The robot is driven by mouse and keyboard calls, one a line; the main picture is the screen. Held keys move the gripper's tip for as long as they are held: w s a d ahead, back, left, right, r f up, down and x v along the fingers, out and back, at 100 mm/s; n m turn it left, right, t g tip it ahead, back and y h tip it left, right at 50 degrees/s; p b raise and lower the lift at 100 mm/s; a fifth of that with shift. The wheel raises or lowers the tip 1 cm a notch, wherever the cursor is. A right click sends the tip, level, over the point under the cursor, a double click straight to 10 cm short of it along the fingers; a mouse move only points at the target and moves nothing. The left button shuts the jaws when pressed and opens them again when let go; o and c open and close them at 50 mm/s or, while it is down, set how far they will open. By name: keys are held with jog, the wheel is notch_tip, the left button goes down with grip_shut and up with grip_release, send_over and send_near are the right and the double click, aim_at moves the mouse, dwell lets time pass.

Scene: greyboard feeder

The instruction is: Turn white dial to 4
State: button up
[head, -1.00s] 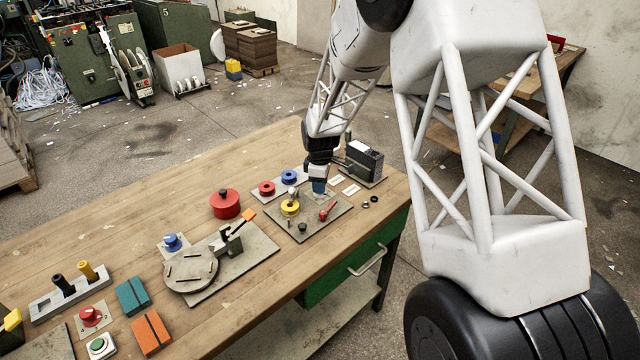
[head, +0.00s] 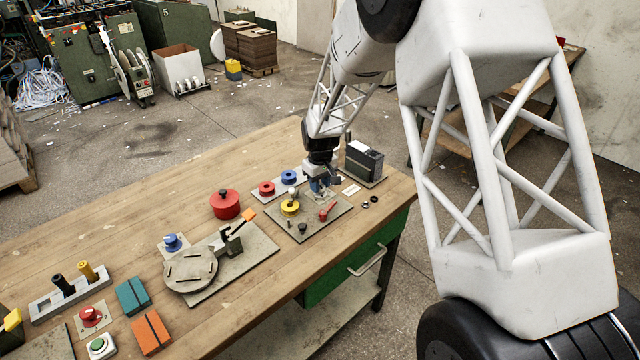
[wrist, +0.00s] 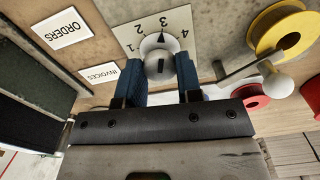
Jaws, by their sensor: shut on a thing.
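The white dial (wrist: 158,48) sits on a pale number plate (wrist: 128,35) marked 1, 2, 3 and 4 in the wrist view. My gripper (wrist: 160,72) has its two blue fingers on either side of the dial and is shut on it.
A yellow spool (head: 290,208) and a red lever (head: 327,211) are close by on the same board (head: 312,230). A dark grey box (head: 364,160) stands behind at the right. Labels reading ORDERS (wrist: 62,28) and INVOICES (wrist: 100,76) lie beside the number plate.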

jog(key=m, duration=0.4)
jog(key=shift+m, duration=2.6)
jog(key=o, duration=0.9)
jog(key=shift+o, duration=0.2)
jog(key=shift+r, duration=0.15)
jog(key=shift+r, duration=3.8)
